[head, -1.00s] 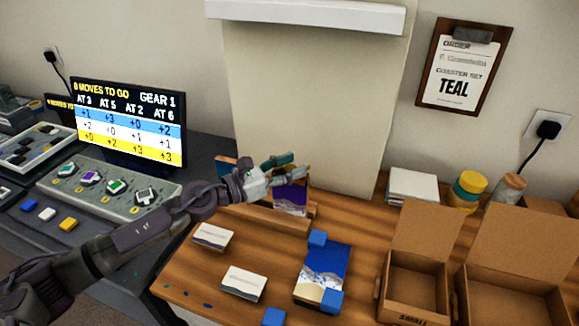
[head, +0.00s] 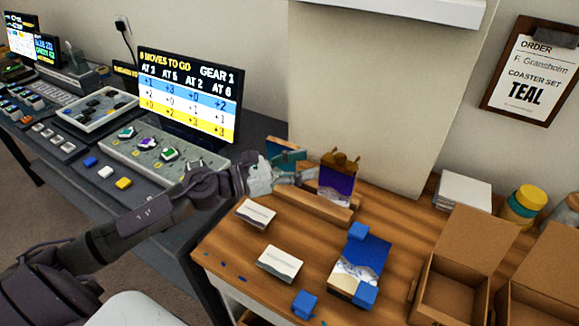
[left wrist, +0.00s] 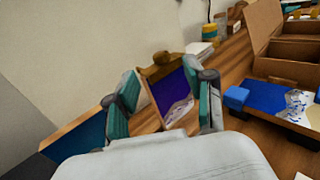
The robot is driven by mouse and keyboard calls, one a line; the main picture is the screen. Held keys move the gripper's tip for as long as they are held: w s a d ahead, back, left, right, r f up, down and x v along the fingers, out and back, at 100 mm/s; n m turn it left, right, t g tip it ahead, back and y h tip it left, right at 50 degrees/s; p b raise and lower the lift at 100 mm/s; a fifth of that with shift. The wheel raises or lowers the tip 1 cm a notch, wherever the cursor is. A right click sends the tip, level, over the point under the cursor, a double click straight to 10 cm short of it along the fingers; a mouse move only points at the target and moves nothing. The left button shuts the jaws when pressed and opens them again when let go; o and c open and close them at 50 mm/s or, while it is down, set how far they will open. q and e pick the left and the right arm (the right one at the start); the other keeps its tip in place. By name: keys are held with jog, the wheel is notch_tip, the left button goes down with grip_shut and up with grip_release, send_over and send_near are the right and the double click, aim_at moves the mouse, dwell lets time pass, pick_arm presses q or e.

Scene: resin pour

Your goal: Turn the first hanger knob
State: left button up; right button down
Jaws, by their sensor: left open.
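A purple panel (head: 336,186) with a white wavy lower part stands in a wooden rack (head: 300,203). A brown wooden piece with a rounded knob (head: 341,158) sits at its top edge; it also shows in the left wrist view (left wrist: 162,60). A second panel, blue-teal with a wooden edge (head: 285,155), stands to its left. My left gripper (head: 302,178) is open just left of the purple panel, with its fingers pointing toward it. In the left wrist view the purple panel (left wrist: 172,98) appears between the teal finger pads; contact cannot be told. My right gripper is not in view.
A blue-and-white panel with blue corner blocks (head: 366,262) and two cards (head: 280,263) lie on the wooden table. Open cardboard boxes (head: 457,270) stand to the right. The screen (head: 190,95) and the grey console with knobs (head: 150,150) are at left.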

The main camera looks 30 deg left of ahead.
pick_arm(q)
jog(key=v, duration=0.3)
jog(key=shift+w, duration=0.1)
jog(key=n+t+y, duration=0.4)
jog(key=n+y, duration=0.5)
jog(key=y, duration=0.4)
send_near(338, 160)
jog(key=w, duration=0.7)
jog(key=w+p, duration=0.1)
jog(key=w, duration=0.3)
jog(key=shift+w+a+f, duration=0.1)
jog(key=shift+w+a, duration=0.1)
jog(key=shift+a, duration=0.15)
grip_shut()
